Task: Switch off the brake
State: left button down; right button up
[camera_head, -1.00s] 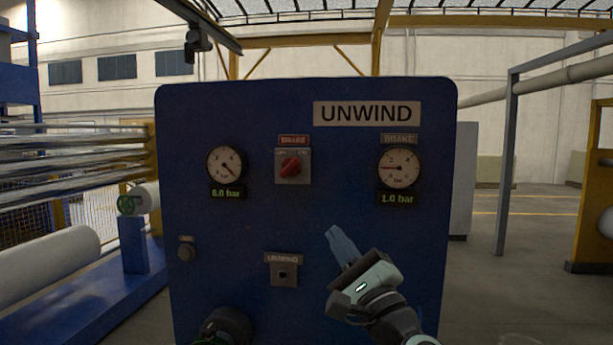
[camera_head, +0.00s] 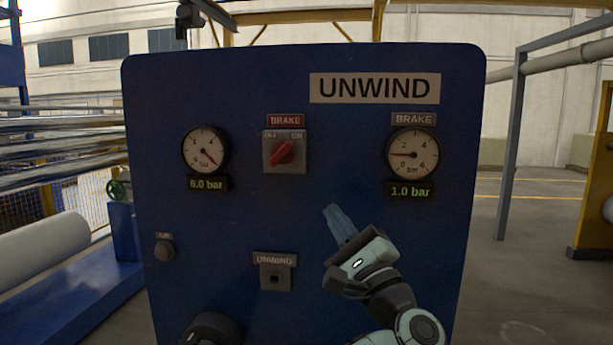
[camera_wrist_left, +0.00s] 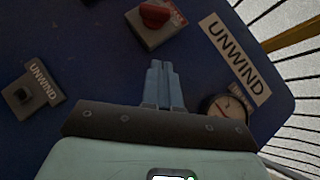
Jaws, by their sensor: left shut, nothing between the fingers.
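The red brake switch (camera_head: 283,153) is a rotary knob on a grey plate under a red BRAKE label, with OFF marked at left and ON at right. Its handle slants from lower left to upper right, towards ON. My left gripper (camera_head: 333,210) is shut and empty, below and right of the switch, apart from it in the picture. Its fingers point up and slightly left. In the left wrist view the closed fingertips (camera_wrist_left: 160,65) lie just below the switch (camera_wrist_left: 155,14); the gap in depth is hard to tell. My right gripper is not in view.
The blue UNWIND panel (camera_head: 230,230) carries a gauge reading 6.0 bar (camera_head: 205,150), a brake gauge reading 1.0 bar (camera_head: 412,155), a small UNWIND socket (camera_head: 275,277) and a small button (camera_head: 164,250). Rollers (camera_head: 50,245) stand at left. Floor shows at right.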

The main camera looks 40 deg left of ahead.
aim_at(281, 154)
pick_arm(q)
jog(key=p+x, duration=0.2)
jog(key=x, duration=0.2)
jog(key=s+p+x, duration=0.1)
jog(key=p+x, duration=0.1)
jog(key=x, duration=0.2)
jog(key=r+p+x, duration=0.1)
jog(key=p+x, duration=0.1)
jog(key=x, duration=0.2)
jog(key=shift+s+a+r+p, duration=0.15)
jog(key=shift+s+a+p, duration=0.05)
jog(key=shift+s+p, duration=0.1)
jog(key=shift+s+a+r, duration=0.2)
jog(key=shift+s+a, duration=0.05)
jog(key=shift+a, duration=0.05)
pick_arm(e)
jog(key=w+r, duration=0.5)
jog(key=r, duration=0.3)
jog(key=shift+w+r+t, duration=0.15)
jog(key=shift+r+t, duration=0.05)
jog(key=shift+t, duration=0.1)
